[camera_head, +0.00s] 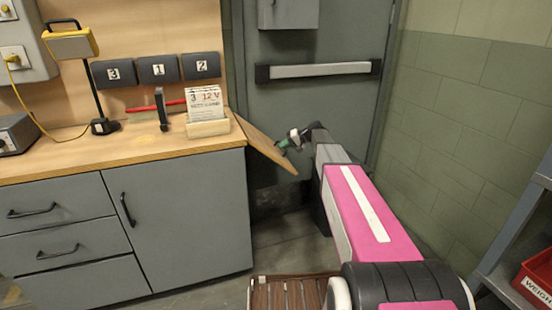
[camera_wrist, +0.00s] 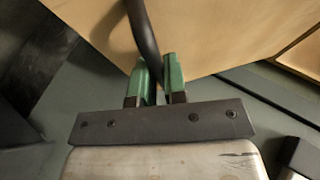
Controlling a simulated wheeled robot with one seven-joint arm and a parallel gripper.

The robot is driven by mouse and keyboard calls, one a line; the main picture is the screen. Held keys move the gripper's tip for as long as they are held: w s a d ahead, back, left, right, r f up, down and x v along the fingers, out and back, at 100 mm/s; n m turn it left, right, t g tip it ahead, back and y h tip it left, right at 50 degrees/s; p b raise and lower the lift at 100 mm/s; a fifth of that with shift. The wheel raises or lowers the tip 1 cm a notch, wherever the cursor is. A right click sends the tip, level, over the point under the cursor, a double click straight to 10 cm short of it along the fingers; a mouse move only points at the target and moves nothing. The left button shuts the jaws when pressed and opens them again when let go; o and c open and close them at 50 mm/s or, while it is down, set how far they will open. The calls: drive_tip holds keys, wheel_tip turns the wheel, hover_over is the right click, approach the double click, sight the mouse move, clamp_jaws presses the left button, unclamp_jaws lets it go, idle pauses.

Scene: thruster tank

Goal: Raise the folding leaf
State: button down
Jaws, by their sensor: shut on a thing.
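The folding leaf (camera_head: 262,145) is a wooden panel at the right end of the wooden counter (camera_head: 120,150). In the head view it slopes down to the right from the counter edge, partly lowered. In the wrist view the leaf (camera_wrist: 220,30) fills the upper part as a pale wood surface. My gripper (camera_head: 288,142) is at the leaf's outer edge. In the wrist view its green fingers (camera_wrist: 158,75) are closed around a dark curved bar (camera_wrist: 143,35) that runs up across the leaf. How the bar joins the leaf is not clear.
A grey door with a push bar (camera_head: 320,70) stands behind the leaf. Grey cabinets (camera_head: 180,215) are under the counter. A card holder (camera_head: 208,125) and a lamp (camera_head: 100,125) stand on the counter. A shelf with a red bin (camera_head: 535,285) is at right.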

wheel_tip(320, 180, up, 19)
drive_tip(key=d+n+t+h, duration=0.1)
drive_tip(key=d+h, duration=0.1)
drive_tip(key=h, duration=0.4)
drive_tip(key=shift+w+d+n+h, duration=0.3)
drive_tip(key=shift+w+d+h, duration=0.1)
drive_tip(key=shift+a+r, duration=0.1)
drive_tip(key=shift+r, duration=0.15)
drive_tip(key=c, duration=1.2)
unclamp_jaws()
drive_tip(key=shift+o, duration=0.2)
drive_tip(key=v, duration=1.1)
drive_tip(key=shift+s, duration=0.15)
